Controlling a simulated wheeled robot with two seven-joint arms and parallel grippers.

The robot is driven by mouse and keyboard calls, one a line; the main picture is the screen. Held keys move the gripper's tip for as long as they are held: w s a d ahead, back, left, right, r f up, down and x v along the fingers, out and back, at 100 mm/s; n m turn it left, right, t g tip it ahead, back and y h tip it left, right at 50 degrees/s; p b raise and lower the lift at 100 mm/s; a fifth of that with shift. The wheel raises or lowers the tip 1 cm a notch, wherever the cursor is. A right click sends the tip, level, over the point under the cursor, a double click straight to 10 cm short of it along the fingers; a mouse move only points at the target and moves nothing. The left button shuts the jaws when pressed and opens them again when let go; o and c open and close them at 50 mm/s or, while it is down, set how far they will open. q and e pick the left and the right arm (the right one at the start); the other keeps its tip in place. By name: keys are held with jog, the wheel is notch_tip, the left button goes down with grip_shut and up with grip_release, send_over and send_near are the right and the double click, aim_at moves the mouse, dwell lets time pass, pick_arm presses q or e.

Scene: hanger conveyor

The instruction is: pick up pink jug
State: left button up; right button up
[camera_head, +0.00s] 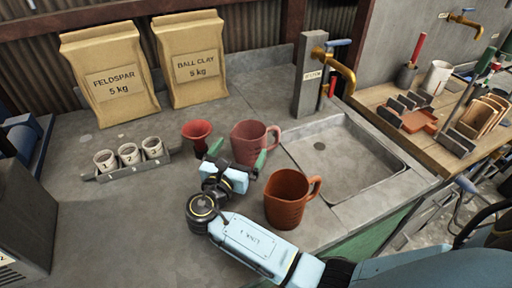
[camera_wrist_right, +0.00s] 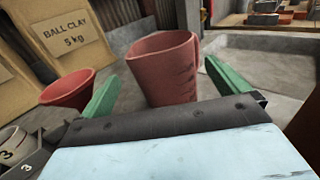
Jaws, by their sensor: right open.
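The pink jug (camera_head: 246,142) stands upright on the grey counter, left of the sink, with its handle to the right. It also shows in the right wrist view (camera_wrist_right: 164,68), between and beyond my green fingertips. My right gripper (camera_head: 238,157) is open and empty, close in front of the jug, one finger to each side. In the wrist view its fingers (camera_wrist_right: 158,88) are spread wide. The jug's lower part is partly hidden by my gripper in the head view. My left gripper is not in view.
An orange-brown jug (camera_head: 286,200) stands close to the right of my right forearm. A red funnel (camera_head: 197,136) is just left of the pink jug. A rack of numbered cups (camera_head: 130,157), feldspar bag (camera_head: 112,75) and ball clay bag (camera_head: 190,60) stand behind-left. The sink (camera_head: 345,160) is at right.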

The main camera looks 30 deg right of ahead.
aim_at(255, 127)
jog(key=x, duration=0.5)
jog(key=shift+d+r, duration=0.1)
jog(key=shift+d, duration=0.35)
jog(key=c, duration=1)
